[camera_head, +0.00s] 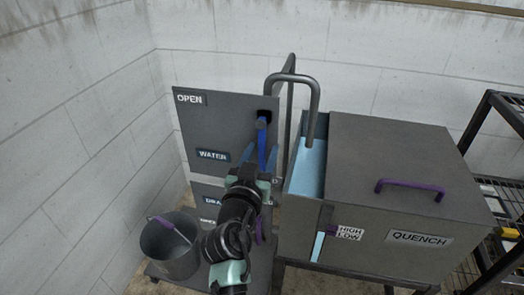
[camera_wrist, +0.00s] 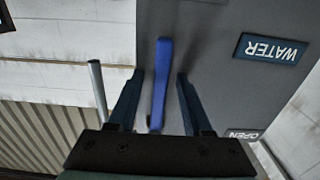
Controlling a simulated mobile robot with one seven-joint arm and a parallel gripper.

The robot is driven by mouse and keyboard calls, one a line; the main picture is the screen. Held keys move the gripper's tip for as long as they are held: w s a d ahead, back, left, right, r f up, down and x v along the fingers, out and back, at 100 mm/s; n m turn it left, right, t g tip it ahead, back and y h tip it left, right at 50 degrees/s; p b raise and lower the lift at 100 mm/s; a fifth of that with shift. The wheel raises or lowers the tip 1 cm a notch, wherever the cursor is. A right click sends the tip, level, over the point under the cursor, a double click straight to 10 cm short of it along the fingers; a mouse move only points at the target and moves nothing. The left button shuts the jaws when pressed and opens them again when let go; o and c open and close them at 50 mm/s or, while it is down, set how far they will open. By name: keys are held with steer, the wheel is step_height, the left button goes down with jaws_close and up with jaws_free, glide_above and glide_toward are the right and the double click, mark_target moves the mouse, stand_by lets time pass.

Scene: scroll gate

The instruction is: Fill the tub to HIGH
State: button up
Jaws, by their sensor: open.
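The grey QUENCH tub (camera_head: 300,185) stands at the right in the head view, with light blue liquid (camera_head: 309,168) showing at its uncovered left end. A narrow gauge on its front shows light blue in the lower part (camera_head: 318,246) and dark above. The blue ends close to the HIGH and LOW label (camera_head: 348,233); the exact level is too small to tell. The blue lever (camera_head: 262,138) is on the WATER panel (camera_head: 220,128). My gripper (camera_head: 260,160) is open at this lever. In the wrist view the lever (camera_wrist: 161,75) stands between the fingers (camera_wrist: 157,85), apart from both.
A grey spout (camera_head: 314,105) arches over the tub's open end. A lid with a purple handle (camera_head: 410,186) covers the rest. The DRAIN panel below is partly hidden by my arm. A bucket (camera_head: 172,255) stands at lower left, and a rack (camera_head: 500,170) at right.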

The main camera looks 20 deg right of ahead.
steer(key=shift+c, duration=0.2)
jaws_close()
stand_by(1.3)
